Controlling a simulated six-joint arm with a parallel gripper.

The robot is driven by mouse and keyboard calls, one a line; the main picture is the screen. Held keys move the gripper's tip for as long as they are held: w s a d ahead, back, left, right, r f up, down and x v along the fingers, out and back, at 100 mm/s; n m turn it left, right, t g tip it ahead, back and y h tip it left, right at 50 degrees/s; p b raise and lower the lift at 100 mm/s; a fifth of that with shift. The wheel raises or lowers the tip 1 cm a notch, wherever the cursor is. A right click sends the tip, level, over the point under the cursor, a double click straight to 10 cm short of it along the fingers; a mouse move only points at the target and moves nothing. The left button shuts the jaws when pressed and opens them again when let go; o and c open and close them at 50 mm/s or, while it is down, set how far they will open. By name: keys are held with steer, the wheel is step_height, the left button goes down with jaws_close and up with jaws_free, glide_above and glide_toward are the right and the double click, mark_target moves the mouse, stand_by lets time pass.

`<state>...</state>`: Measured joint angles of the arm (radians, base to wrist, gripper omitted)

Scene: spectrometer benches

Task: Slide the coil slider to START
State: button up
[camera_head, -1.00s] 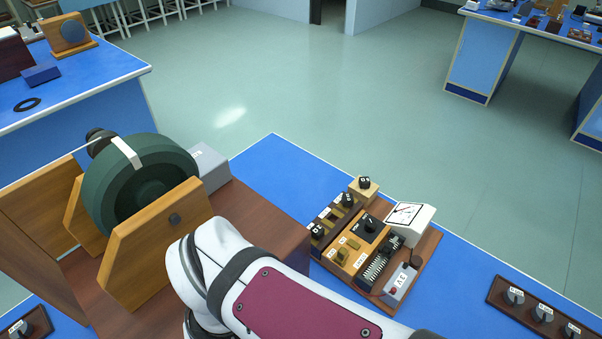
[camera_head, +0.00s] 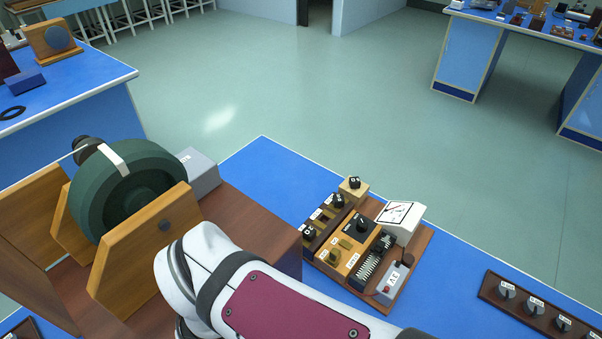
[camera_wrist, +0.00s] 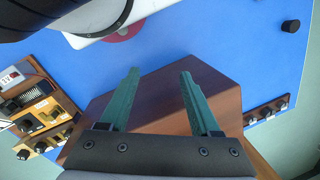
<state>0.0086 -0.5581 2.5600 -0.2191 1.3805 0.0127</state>
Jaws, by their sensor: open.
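A wooden control board (camera_head: 420,263) lies on the blue bench. It carries a ridged black coil-like part (camera_head: 369,270), knobs and small tan blocks; this part also shows at the left edge of the wrist view (camera_wrist: 12,104). I cannot tell for certain which part is the coil slider, and no START mark is readable. My gripper (camera_wrist: 160,74) is open and empty, its green fingers above a brown wooden box in the wrist view. The board lies to its left there, apart from the fingers. In the head view my gripper is out of sight.
A large green coil (camera_head: 125,195) stands between wooden plates on a brown box (camera_head: 245,218), beside my arm. A white meter (camera_head: 399,219) stands at the board's back. A knob strip (camera_head: 530,308) lies at the right. Bare blue bench (camera_head: 265,165) lies behind the board.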

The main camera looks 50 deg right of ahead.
steer(key=shift+w, duration=0.1)
steer(key=shift+c, duration=0.7)
steer(key=w+d+r+m, duration=0.1)
steer(key=w+d, duration=0.1)
steer(key=d, duration=0.2)
steer(key=w+d+r+m, duration=0.1)
steer(key=w+d+m, duration=0.1)
steer(key=d, duration=0.3)
steer(key=w+d+r+m, duration=0.1)
steer(key=w+d+m, duration=0.1)
steer(key=d, duration=0.3)
steer(key=shift+w+t+h, duration=0.3)
steer(key=shift+w+h, duration=0.1)
steer(key=shift+w, duration=0.4)
steer(key=d+m, duration=0.1)
steer(key=d, duration=0.3)
steer(key=d+m, duration=0.1)
steer(key=d, duration=0.3)
steer(key=shift+s+d+r+m, duration=0.1)
steer(key=shift+s+d+m, duration=0.1)
steer(key=shift+d+m, duration=0.1)
steer(key=s+d+m, duration=0.2)
steer(key=s+d, duration=0.1)
steer(key=d, duration=0.5)
steer(key=m+h, duration=0.1)
steer(key=m, duration=0.2)
glide_toward(381, 243)
steer(key=f, duration=0.8)
steer(key=shift+w+f, duration=0.2)
steer(key=shift+f, duration=0.05)
